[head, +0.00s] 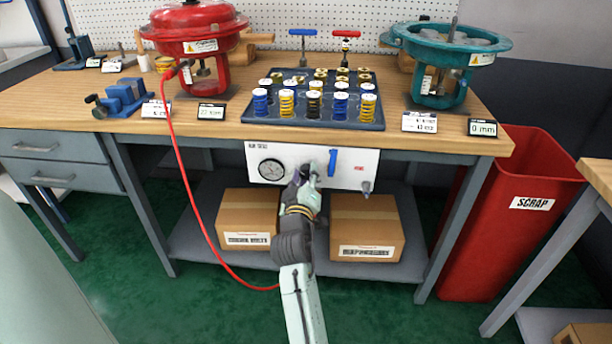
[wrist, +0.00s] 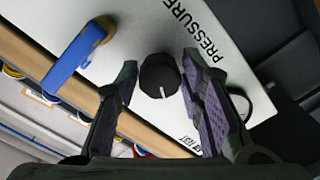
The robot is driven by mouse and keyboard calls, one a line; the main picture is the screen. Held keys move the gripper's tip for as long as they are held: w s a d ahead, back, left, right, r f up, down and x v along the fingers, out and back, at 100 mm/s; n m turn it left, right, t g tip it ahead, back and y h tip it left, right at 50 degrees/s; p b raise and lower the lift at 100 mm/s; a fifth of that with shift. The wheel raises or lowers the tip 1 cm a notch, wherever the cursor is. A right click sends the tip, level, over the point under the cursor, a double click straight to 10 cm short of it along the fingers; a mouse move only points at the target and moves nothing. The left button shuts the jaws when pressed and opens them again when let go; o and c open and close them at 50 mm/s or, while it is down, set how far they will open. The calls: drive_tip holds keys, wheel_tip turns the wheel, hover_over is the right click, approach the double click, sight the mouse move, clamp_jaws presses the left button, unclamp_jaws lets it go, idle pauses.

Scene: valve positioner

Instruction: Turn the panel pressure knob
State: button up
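The panel pressure knob (wrist: 160,76) is black with a white pointer line. In the wrist view it sits on the white panel (wrist: 215,35), next to the word PRESSURE, between the two fingers of my gripper (wrist: 160,95). The fingers stand apart, with a visible gap on each side of the knob. In the head view my gripper (head: 310,174) is at the front of the white panel (head: 228,161) under the bench top and hides the knob. A round gauge (head: 271,169) is left of my gripper there.
A blue lever (head: 332,162) is on the panel close to the right of my gripper; it also shows in the wrist view (wrist: 75,62). A fitting (head: 366,188) sticks out farther right. A red hose (head: 190,190) hangs at left. Two cardboard boxes (head: 248,219) (head: 366,222) stand below.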

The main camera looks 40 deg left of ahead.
drive_tip(key=shift+o, duration=1.3)
drive_tip(key=shift+s, duration=0.1)
drive_tip(key=v, duration=1.2)
